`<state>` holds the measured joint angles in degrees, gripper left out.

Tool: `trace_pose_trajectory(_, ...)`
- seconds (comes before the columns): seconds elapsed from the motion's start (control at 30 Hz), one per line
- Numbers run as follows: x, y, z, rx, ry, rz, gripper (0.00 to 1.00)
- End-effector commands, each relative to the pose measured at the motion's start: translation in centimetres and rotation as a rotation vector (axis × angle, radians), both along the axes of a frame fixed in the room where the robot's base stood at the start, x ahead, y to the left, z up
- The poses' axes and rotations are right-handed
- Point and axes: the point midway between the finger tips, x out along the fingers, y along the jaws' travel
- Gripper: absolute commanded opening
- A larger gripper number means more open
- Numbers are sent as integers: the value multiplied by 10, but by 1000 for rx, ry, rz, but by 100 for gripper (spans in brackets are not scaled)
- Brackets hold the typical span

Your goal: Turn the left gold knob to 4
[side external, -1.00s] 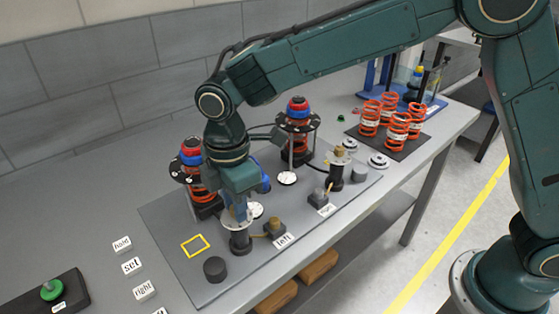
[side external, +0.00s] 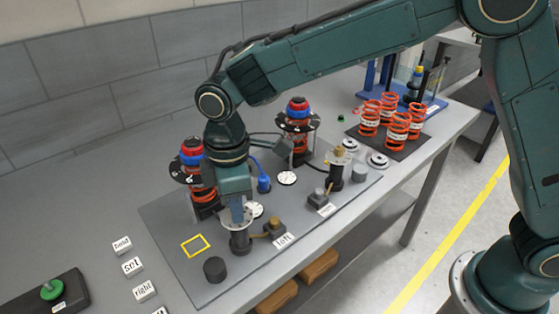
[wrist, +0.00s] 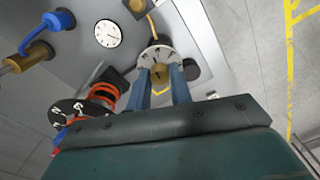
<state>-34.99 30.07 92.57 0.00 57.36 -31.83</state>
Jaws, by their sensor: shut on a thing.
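The left gold knob (wrist: 160,73) shows between my two blue fingertips in the wrist view. My gripper (wrist: 160,86) is shut on it, one finger on each side. A white dial plate (wrist: 156,52) with dark marks lies around the knob; I cannot read which number it points to. In the side external view my gripper (side external: 238,216) points down onto the knob's dark cylindrical post (side external: 240,240), and hides the knob there. The "left" label (side external: 284,241) lies just right of the post.
A spring unit (side external: 203,180) stands close behind my gripper, with another (side external: 298,130) farther right. A second dark post (side external: 336,172) stands at the right near the "right" label (side external: 326,209). A dark cylinder (side external: 215,268) and yellow square outline (side external: 196,246) lie at the front left.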

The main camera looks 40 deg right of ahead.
Motion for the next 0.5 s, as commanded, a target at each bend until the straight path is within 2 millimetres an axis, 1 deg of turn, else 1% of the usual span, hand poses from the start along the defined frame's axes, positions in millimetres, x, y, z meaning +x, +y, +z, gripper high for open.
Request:
trace_pose_trajectory(0.3, 0, 0, 0, 0, 0, -239, 0)
trace_pose_trajectory(0.5, 0, 0, 0, 0, 0, -329, 0)
